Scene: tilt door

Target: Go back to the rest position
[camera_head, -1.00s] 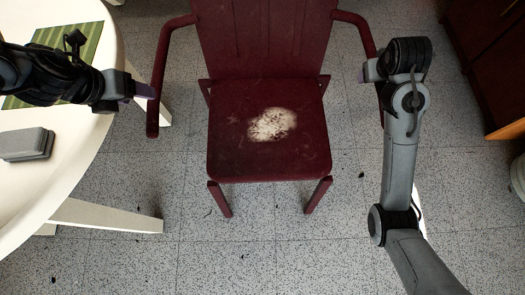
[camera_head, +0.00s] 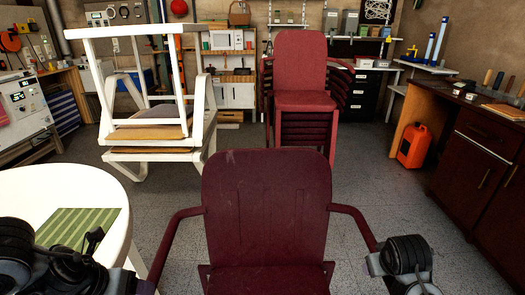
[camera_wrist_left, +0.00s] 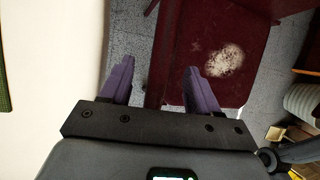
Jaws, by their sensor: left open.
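My left gripper (camera_head: 143,286) is at the bottom left of the head view, by the edge of the white table. The dark red chair (camera_head: 265,205) stands between my two arms.
The white round table (camera_head: 40,185) with a green striped mat (camera_head: 75,228) is at left. Stacked white chairs (camera_head: 150,110) and stacked red chairs (camera_head: 300,75) stand behind. A dark cabinet (camera_head: 470,165) and an orange canister (camera_head: 413,147) are at right. Open floor lies between.

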